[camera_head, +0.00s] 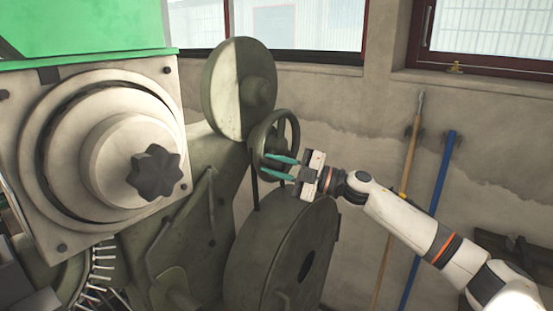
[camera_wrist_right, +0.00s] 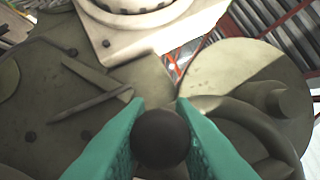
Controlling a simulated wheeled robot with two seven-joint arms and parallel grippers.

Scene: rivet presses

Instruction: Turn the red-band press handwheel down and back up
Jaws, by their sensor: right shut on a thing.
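The press handwheel (camera_head: 293,124) is a small dark olive ring with spokes, mounted on the grey-green press body in the head view. My right gripper (camera_head: 266,163) reaches it from the right, with its teal fingers at the wheel's lower front. In the right wrist view, a dark round knob (camera_wrist_right: 160,137) sits between the two teal fingers, and the gripper is shut on it. I take it as the handwheel's handle knob. No red band shows in either view. My left gripper is not in view.
A large round disc (camera_head: 225,95) stands behind the handwheel, and a big drum-like guard (camera_head: 270,255) sits below it. A pale machine housing with a black star knob (camera_head: 155,172) fills the left. A wooden pole (camera_head: 411,150) and a blue pole (camera_head: 436,190) lean on the wall.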

